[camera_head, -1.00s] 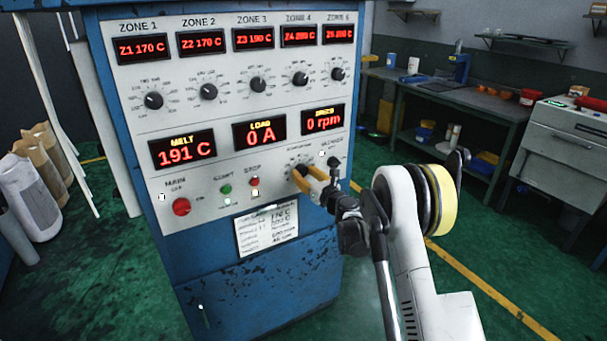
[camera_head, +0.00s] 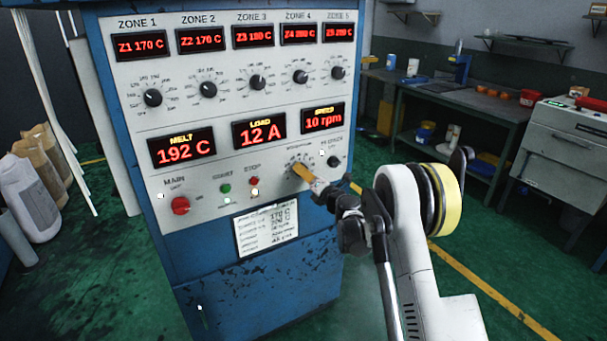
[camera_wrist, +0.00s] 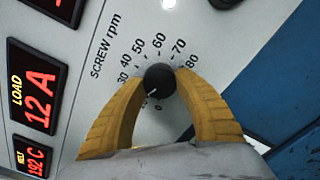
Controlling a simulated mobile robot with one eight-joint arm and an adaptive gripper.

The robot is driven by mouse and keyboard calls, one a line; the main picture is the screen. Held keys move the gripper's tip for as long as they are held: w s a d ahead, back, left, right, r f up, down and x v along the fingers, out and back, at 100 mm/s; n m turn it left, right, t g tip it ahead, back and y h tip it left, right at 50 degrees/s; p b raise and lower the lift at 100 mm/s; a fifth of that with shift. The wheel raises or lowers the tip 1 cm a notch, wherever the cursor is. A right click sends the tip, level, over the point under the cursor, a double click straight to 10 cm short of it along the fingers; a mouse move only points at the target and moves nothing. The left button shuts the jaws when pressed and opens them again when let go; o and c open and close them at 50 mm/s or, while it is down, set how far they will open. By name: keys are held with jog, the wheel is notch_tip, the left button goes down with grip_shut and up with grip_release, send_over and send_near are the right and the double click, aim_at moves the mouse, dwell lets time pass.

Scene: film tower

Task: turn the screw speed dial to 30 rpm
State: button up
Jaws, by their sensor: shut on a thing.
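The screw speed dial (camera_wrist: 160,80) is a black round knob under the label "SCREW rpm". Its white pointer line aims down and left, below the 30 mark, at around the 10 region that a finger partly covers. My gripper (camera_wrist: 160,84) has its two yellow fingers shut on the knob, one on each side. In the head view my gripper (camera_head: 303,173) reaches the lower right of the panel and hides most of the dial. The speed display (camera_head: 323,118) reads 10 rpm.
The load display (camera_head: 259,131) reads 12 A and the melt display (camera_head: 182,147) 192 C. A black knob (camera_head: 333,161) sits close to the right of my fingers. Green start (camera_head: 225,188) and red stop (camera_head: 254,181) buttons lie to the left.

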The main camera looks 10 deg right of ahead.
jog(key=shift+m+b, duration=0.3)
jog(key=shift+m, duration=3.7)
jog(key=o, duration=1.2)
jog(key=v, duration=1.2)
